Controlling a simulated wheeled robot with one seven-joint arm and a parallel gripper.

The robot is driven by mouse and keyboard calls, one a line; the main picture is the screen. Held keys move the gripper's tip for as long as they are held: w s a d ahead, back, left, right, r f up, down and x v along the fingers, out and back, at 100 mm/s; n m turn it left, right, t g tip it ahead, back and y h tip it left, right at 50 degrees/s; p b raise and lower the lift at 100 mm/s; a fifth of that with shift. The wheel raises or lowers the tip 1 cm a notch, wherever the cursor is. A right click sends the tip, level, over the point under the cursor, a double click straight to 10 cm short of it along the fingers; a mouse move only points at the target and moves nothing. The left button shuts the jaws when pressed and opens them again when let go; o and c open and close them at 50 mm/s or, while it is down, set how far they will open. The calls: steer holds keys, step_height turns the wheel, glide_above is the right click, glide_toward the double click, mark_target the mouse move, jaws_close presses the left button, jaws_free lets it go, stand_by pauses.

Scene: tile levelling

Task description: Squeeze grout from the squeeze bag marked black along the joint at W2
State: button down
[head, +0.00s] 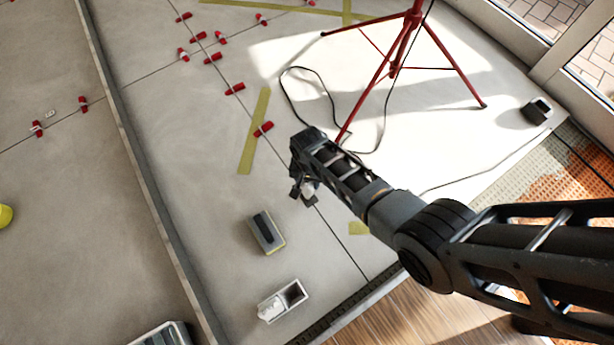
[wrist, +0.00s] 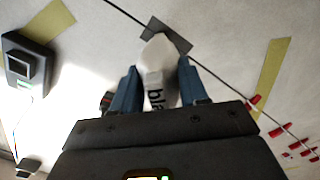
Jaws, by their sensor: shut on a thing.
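The white squeeze bag (wrist: 157,75) with black lettering, of which "bla" shows, is between the blue fingers of my gripper (wrist: 152,92) in the wrist view. My gripper is shut on it. The bag's narrow end points toward a thin dark joint (wrist: 213,73) in the pale floor, at a dark grey patch (wrist: 180,38). I cannot tell whether the tip touches the floor. In the head view, my gripper (head: 304,192) is low over the same joint (head: 343,247), and the bag is mostly hidden. No W2 label is readable.
Red clips (head: 235,89) straddle the joints farther up. Yellow tape (head: 250,140) lies near the joint. A grey float (head: 267,233) and a white tray (head: 291,296) sit below left of my gripper. A red tripod (head: 398,45) with a loose black cable stands above right.

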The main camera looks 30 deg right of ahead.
steer(key=shift+s+p, duration=0.4)
steer(key=shift+s, duration=0.4)
